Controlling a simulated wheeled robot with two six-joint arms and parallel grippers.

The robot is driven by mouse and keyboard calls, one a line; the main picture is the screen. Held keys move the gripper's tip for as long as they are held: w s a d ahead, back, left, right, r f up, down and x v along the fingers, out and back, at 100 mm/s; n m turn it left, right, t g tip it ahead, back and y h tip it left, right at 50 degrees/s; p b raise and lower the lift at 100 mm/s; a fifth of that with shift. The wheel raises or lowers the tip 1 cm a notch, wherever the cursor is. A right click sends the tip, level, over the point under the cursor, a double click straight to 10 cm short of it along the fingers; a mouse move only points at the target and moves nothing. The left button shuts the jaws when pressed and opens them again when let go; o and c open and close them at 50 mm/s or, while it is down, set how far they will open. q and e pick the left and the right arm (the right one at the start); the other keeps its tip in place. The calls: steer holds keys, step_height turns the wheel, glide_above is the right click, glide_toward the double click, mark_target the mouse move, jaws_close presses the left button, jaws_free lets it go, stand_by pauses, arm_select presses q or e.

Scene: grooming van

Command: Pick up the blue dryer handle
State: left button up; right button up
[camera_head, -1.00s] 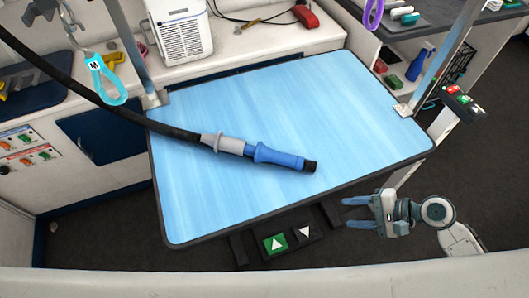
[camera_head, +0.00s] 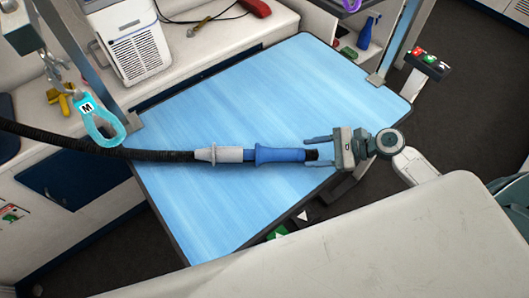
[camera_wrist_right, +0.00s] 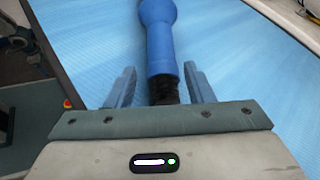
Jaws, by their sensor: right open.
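The blue dryer handle (camera_head: 280,155) lies on the light blue grooming table (camera_head: 220,110), with its grey collar (camera_head: 226,154) and black hose (camera_head: 160,155) running off to the left. My right gripper (camera_head: 312,152) is open at the handle's right end, its fingers pointing left. In the right wrist view the handle (camera_wrist_right: 158,40) runs between the two open fingers (camera_wrist_right: 160,88); its dark tip lies between them and its blue part is just beyond. I cannot tell whether either finger touches it.
A white box-shaped unit (camera_head: 131,50) stands on the counter behind the table. A turquoise loop tagged M (camera_head: 99,120) hangs near the table's left post. A post with a button box (camera_head: 428,63) stands at the right. The table around the handle is clear.

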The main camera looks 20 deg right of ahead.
mark_target(287, 154)
steer(key=shift+x, duration=1.05)
steer(key=shift+w+a, duration=0.1)
steer(key=shift+a, duration=0.3)
steer(key=p+x, duration=0.1)
steer(key=x, duration=0.3)
steer(key=shift+w+r, duration=0.15)
steer(key=shift+a, duration=0.2)
steer(key=shift+w+f, duration=0.1)
steer(key=shift+f, duration=0.15)
arm_select(q)
steer(key=shift+w+a+r, duration=0.2)
steer(key=shift+a+r, duration=0.5)
steer(key=shift+a, duration=0.3)
arm_select(e)
steer(key=shift+a, duration=0.1)
steer(key=c, duration=0.9)
